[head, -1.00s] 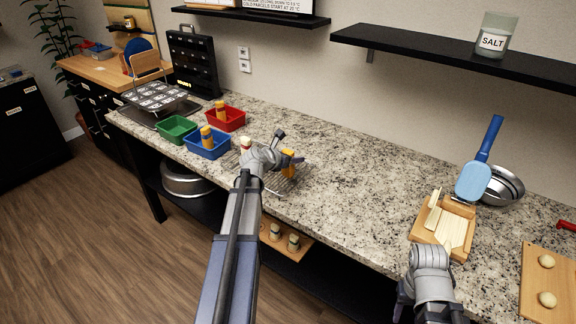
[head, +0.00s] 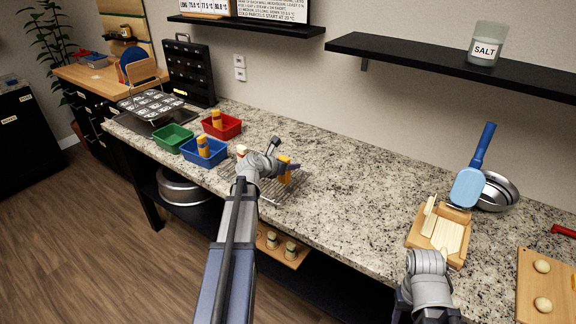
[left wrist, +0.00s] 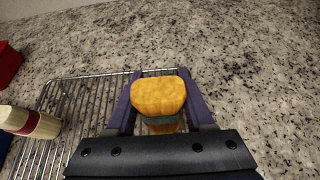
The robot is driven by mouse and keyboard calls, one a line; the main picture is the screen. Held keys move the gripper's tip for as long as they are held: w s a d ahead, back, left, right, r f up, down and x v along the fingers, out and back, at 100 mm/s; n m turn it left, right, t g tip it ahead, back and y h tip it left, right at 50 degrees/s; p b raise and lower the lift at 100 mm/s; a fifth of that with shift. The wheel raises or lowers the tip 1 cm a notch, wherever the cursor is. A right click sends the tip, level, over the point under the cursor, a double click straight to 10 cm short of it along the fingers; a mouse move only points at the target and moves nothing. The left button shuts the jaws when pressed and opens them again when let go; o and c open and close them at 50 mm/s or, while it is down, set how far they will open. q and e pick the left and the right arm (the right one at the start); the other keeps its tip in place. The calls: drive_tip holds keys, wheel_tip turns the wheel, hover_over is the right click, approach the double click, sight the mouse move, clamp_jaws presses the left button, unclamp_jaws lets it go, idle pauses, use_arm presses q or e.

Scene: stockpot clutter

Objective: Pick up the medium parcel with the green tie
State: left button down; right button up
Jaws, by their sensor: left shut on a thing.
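An orange-yellow parcel (left wrist: 158,95) with a green tie (left wrist: 160,120) stands between the two purple fingers of my left gripper (left wrist: 160,105), which is shut on it. The parcel is upright, over the wire rack; whether its base touches the rack is hidden. In the head view, the same parcel (head: 283,164) shows partly behind my left gripper (head: 278,168). A cream parcel with a dark red tie (left wrist: 30,122) lies tilted at the rack's left side. My right arm shows at the lower right, but its fingers are not visible.
The wire rack (head: 292,188) sits on the speckled counter. Blue (head: 205,156), green (head: 173,139) and red (head: 222,127) bins stand to the left; blue and red hold orange parcels. A wooden tray (head: 438,240) and metal bowl (head: 497,192) stand right. The middle counter is clear.

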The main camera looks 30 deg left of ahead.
wheel_tip(320, 180, up, 9)
drive_tip(key=p, duration=0.8)
drive_tip(key=shift+r+p, duration=0.2)
drive_tip(key=shift+p, duration=0.2)
